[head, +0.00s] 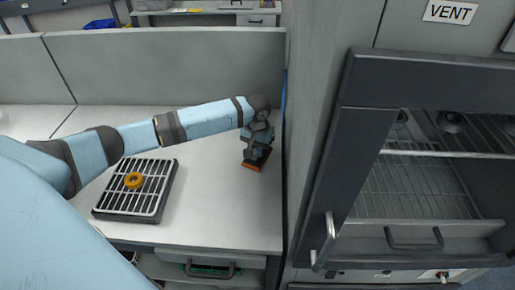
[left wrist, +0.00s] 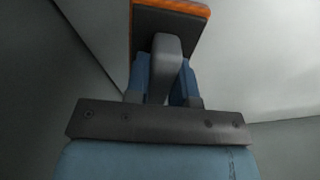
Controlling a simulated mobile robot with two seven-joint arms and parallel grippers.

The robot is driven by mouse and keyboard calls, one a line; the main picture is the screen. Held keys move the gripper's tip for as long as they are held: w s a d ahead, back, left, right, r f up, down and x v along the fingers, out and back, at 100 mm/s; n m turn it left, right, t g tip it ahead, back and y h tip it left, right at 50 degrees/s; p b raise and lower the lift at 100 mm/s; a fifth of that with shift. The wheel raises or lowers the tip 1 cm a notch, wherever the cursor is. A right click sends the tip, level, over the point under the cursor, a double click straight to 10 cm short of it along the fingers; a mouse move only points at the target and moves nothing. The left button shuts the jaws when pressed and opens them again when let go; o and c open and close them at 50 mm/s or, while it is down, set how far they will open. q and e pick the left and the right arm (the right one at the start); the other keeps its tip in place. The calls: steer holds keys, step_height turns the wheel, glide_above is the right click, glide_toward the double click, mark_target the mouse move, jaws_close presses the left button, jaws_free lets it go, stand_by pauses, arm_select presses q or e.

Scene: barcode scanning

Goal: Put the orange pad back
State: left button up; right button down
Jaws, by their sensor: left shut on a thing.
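The orange pad (head: 252,165) is a flat block with an orange edge and a dark grey body and handle. It is near the right end of the white table in the head view, close to the tabletop; I cannot tell whether it touches it. My left gripper (head: 257,148) is shut on its grey handle from above. In the left wrist view, my left gripper (left wrist: 166,75) has its blue fingers on both sides of the grey handle, with the orange pad (left wrist: 172,10) beyond them. My right gripper is not in view.
A black tray with a white slatted grate (head: 112,198) sits on the table (head: 222,218), with an orange ring (head: 134,180) on it. A grey partition (head: 170,68) stands behind. A tall cabinet (head: 318,130) with a glazed door is close on the right. The table's front middle is clear.

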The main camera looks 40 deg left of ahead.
arm_select(q)
steer(key=o, duration=0.9)
steer(key=shift+f, duration=0.15)
step_height(320, 180, up, 12)
steer(key=shift+r, duration=0.2)
